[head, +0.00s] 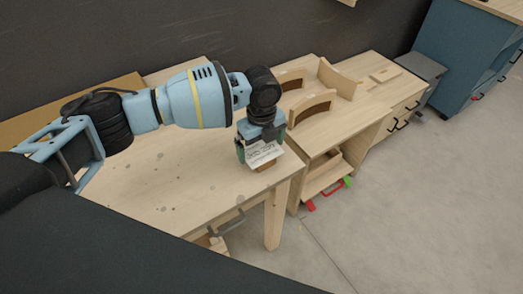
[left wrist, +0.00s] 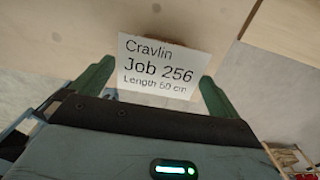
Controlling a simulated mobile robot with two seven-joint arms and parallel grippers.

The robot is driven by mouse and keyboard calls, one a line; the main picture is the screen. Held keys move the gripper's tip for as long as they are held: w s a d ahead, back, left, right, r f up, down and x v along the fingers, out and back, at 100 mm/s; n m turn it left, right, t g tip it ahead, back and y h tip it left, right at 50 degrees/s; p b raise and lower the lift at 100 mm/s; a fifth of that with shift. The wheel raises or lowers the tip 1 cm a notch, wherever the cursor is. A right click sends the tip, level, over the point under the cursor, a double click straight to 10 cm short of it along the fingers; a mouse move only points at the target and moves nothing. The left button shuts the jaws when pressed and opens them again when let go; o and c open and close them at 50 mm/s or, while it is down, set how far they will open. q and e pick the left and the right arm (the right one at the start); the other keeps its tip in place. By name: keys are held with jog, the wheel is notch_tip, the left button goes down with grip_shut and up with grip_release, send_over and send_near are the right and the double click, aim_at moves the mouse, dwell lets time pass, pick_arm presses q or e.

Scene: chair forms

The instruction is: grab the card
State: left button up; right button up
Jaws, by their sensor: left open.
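The card (left wrist: 158,66) is white with dark print reading "Cravlin", "Job 256" and "Length 50 cm". In the head view the card (head: 264,154) is at the right end of the wooden table, above a small brown block (head: 266,166). My left gripper (head: 259,146) is over it, pointing down. In the left wrist view the green fingers of my left gripper (left wrist: 155,80) are spread, with the card between and just beyond them. I cannot tell whether either finger touches it. My right gripper is not in view.
The wooden table (head: 190,180) has dark spots and is mostly clear. To its right, a wooden cabinet carries curved chair forms (head: 312,107). Red and green clamp-like items (head: 330,194) are low beside it. A blue cabinet (head: 465,50) stands far right, beyond open floor.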

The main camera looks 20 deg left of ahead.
aim_at(262, 151)
pick_arm(q)
jog(key=c, duration=0.6)
jog(key=shift+r, duration=0.15)
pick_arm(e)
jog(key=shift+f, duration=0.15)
pick_arm(q)
notch_tip(262, 151, up, 4)
jog(key=shift+f, duration=0.1)
jog(key=s+a+r+p, duration=0.1)
jog(key=s, duration=1.5)
jog(key=shift+a+r, duration=0.2)
jog(key=shift+a, duration=0.05)
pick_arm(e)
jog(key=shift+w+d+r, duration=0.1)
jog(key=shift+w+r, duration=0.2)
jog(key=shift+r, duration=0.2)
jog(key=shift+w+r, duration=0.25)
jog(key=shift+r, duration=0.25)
